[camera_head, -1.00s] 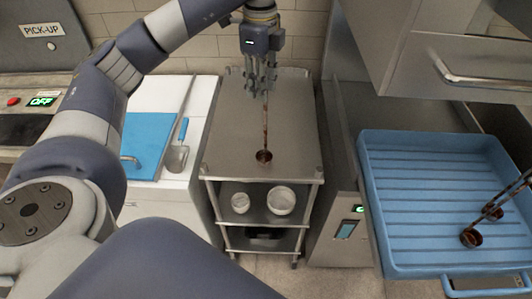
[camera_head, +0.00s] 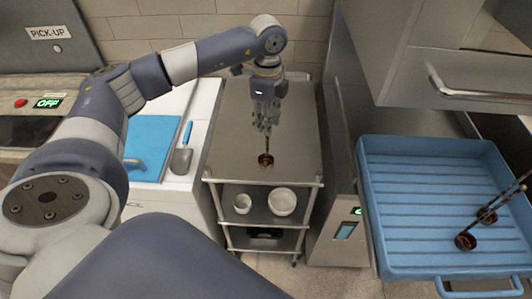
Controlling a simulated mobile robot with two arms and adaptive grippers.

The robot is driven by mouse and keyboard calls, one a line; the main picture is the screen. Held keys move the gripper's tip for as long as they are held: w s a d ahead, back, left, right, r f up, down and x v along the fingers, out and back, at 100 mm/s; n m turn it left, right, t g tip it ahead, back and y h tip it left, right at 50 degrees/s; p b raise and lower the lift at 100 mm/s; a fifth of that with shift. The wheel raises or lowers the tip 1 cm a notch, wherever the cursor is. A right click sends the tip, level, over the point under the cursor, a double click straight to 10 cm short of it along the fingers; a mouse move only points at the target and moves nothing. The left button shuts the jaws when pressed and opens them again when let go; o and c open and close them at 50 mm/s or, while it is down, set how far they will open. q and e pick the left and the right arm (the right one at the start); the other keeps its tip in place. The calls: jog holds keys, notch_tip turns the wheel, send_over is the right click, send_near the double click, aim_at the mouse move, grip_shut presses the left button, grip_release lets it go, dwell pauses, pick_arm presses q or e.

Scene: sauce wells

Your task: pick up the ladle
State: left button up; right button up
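A dark brown ladle shows at the cart's middle, its small round bowl (camera_head: 266,160) low and its thin handle running up toward my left gripper. My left gripper (camera_head: 265,129) points down from above, with its fingertips around or just in front of the handle. The upper handle is hidden behind the fingers, and I cannot tell whether they are closed on it. Two similar ladles (camera_head: 466,242) (camera_head: 488,215) show at the right, in or over the blue tray. My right gripper is out of view.
A ribbed blue tray (camera_head: 415,200) is at right. A blue board (camera_head: 152,140) and a blue-handled scoop (camera_head: 182,157) lie on the left counter.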

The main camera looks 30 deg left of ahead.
pick_arm(q)
grip_shut()
jog(key=shift+r, duration=0.1)
